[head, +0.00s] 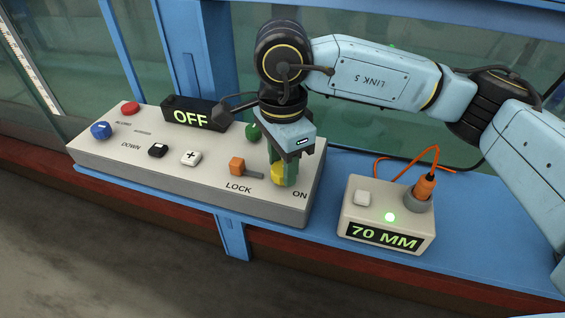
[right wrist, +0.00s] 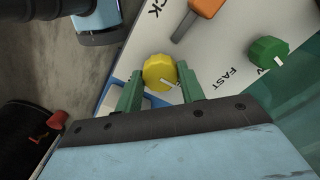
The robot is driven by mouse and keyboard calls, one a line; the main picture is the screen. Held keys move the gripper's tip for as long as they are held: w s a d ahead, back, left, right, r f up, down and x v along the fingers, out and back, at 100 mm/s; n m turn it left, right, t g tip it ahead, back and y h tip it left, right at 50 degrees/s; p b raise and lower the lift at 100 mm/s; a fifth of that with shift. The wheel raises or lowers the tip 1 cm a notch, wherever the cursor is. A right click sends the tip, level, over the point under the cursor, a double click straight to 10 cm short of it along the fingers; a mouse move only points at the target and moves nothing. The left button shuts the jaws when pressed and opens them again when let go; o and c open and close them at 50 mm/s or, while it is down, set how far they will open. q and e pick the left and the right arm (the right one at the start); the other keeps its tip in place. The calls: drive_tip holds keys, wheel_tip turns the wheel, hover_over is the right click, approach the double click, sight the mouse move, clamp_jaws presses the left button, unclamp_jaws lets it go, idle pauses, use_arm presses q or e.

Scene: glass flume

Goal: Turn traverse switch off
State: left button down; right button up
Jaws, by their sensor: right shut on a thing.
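The yellow knob (head: 277,175) is at the right end of the grey control panel, with the word ON printed beside it. I take it as the traverse switch; its own name label is not readable. My right gripper (head: 283,180) reaches down from above and is shut on the yellow knob. In the right wrist view the yellow knob (right wrist: 159,72), with a white pointer mark, sits between the green fingers of my right gripper (right wrist: 160,75). The gripper hides part of the knob and any lettering behind it.
The grey panel (head: 160,174) also carries an orange LOCK lever (head: 237,165), a green knob (head: 252,131), red and blue knobs, and push buttons. A box (head: 360,220) at right reads 70 MM, with an orange plug and cable.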

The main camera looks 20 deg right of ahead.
sight(281, 168)
drive_tip(key=shift+r, duration=0.15)
drive_tip(key=o, duration=1)
drive_tip(key=shift+c, duration=0.2)
drive_tip(key=shift+r, duration=0.25)
wheel_tip(281, 168, up, 5)
drive_tip(key=shift+a+f+p, duration=0.1)
drive_tip(key=shift+p, duration=0.3)
use_arm(q)
drive_tip(key=shift+s+d+r+p, duration=0.15)
drive_tip(key=shift+s+r+p, duration=0.05)
drive_tip(key=shift+s, duration=0.45)
drive_tip(key=shift+s+d+r+p, duration=0.1)
drive_tip(key=shift+s+r+p, duration=0.1)
drive_tip(key=shift+s, duration=0.4)
use_arm(e)
wheel_tip(281, 168, up, 8)
